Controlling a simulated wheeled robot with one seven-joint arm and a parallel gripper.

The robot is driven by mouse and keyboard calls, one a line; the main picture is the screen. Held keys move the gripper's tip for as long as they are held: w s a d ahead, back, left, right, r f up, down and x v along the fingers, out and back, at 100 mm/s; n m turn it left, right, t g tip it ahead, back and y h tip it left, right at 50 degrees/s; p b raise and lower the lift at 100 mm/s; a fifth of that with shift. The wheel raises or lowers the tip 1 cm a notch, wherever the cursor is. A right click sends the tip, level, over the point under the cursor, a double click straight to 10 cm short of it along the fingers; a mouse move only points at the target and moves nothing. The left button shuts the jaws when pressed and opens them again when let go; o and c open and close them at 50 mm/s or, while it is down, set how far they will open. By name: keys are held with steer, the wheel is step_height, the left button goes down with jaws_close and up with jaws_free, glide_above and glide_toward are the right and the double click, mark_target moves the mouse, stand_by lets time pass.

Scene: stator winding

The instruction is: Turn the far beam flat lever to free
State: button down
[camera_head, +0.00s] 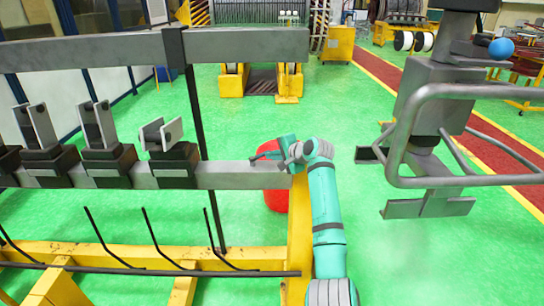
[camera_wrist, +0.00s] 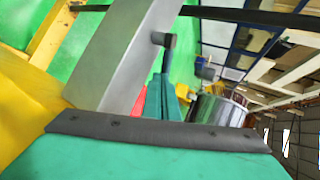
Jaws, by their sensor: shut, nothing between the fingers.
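A grey beam (camera_head: 240,175) runs in from the left and ends near my gripper. Black blocks on it carry pairs of flat grey plates (camera_head: 98,125); the rightmost pair (camera_head: 162,134) sits at a different angle from the others. Another grey beam (camera_head: 250,45) crosses higher up. I cannot make out which part is the flat lever. My gripper (camera_head: 256,157) is shut and empty at the right end of the lower beam, just above or behind it. In the wrist view, its fingers (camera_wrist: 163,42) show close beside a grey beam face (camera_wrist: 125,60); contact is unclear.
A red drum (camera_head: 275,195) stands behind the beam end. A yellow frame (camera_head: 150,257) with thin black hooked rods lies below. A grey machine with a bent tube handle (camera_head: 400,125) stands at right. Green floor (camera_head: 390,265) is open beside my arm.

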steer(key=shift+w, duration=0.1)
steer(key=shift+w+a, duration=0.15)
steer(key=shift+w, duration=0.75)
steer(key=shift+s, duration=0.1)
